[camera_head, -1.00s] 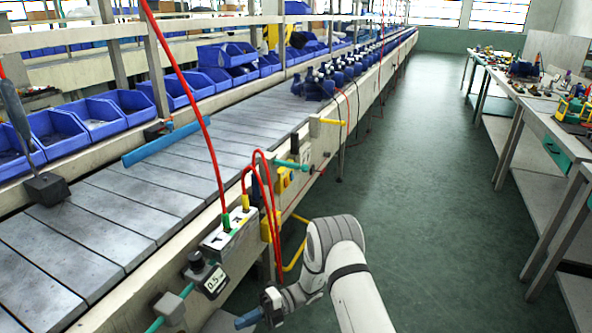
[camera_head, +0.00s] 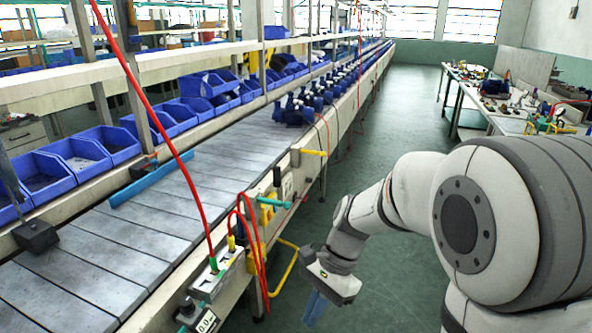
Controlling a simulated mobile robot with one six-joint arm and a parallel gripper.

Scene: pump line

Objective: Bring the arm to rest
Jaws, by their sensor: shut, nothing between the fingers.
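My arm comes in from the right of the head view, large and close. My gripper (camera_head: 314,308) hangs at its end, pointing down, in the open aisle to the right of the pump line. Its blue fingers are shut with nothing between them. It is apart from the line's frame and touches nothing that I can see.
The slatted conveyor (camera_head: 150,222) runs away at left, with blue pumps (camera_head: 292,110) farther along it and blue bins (camera_head: 80,155) behind. Red hoses (camera_head: 262,262) and a yellow handle (camera_head: 284,270) stick out near my gripper. A cluttered workbench (camera_head: 505,115) stands right. The green floor between is clear.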

